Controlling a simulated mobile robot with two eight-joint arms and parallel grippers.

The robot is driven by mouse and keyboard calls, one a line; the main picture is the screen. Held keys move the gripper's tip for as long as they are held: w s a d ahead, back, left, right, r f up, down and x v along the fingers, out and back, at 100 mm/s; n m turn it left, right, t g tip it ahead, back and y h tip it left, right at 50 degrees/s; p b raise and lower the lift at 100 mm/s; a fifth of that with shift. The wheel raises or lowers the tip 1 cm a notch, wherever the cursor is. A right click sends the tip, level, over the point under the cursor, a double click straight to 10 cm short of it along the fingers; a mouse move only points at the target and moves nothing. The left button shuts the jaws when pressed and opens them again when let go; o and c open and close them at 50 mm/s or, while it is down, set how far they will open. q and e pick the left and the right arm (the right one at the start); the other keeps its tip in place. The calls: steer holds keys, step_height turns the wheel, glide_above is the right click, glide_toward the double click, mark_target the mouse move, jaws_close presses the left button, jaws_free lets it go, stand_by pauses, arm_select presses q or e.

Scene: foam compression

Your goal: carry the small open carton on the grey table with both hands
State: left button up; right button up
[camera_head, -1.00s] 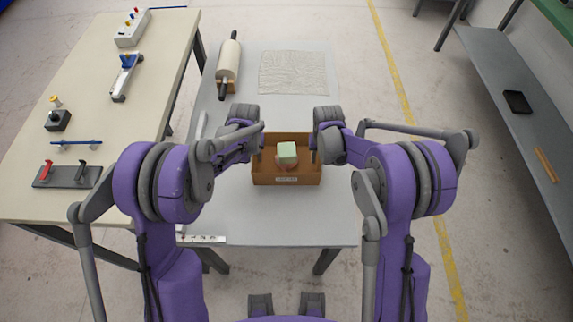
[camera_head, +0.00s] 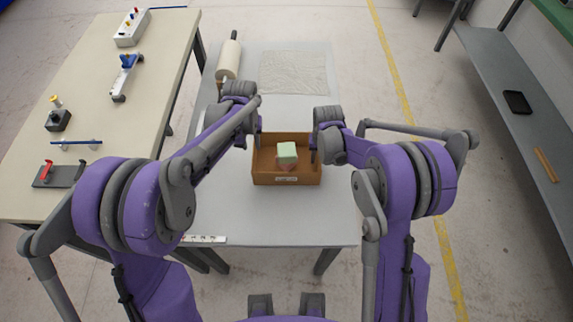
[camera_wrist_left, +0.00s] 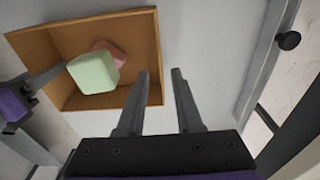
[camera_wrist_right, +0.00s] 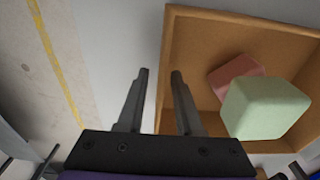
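The small open brown carton (camera_head: 287,180) stands on the grey table (camera_head: 300,219). It holds a pale green block (camera_head: 287,149) resting on a reddish block (camera_wrist_right: 236,74). My left gripper (camera_head: 256,134) is at the carton's left side, empty. In the left wrist view its open fingers (camera_wrist_left: 160,72) appear on either side of a carton wall's line, apart from each other; contact is unclear. My right gripper (camera_head: 314,152) is at the right wall. In the right wrist view its open fingers (camera_wrist_right: 160,72) appear to straddle that wall's rim; contact is unclear.
A rolling pin (camera_head: 229,60) and a thin textured sheet (camera_head: 293,72) lie on the table behind the carton. A cream table (camera_head: 85,100) with several fixtures stands at left. A grey shelf (camera_head: 500,110) stands at right. The table right of the carton is clear.

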arm_select(q)
step_height(320, 180, up, 3)
steer(key=shift+s+r, duration=0.1)
steer(key=shift+r, duration=0.15)
arm_select(e)
steer(key=shift+r, duration=0.2)
steer(key=r, duration=0.7)
steer(key=s+r, duration=0.1)
steer(key=r, duration=0.3)
steer(key=shift+r, duration=0.3)
steer(key=shift+w, duration=0.1)
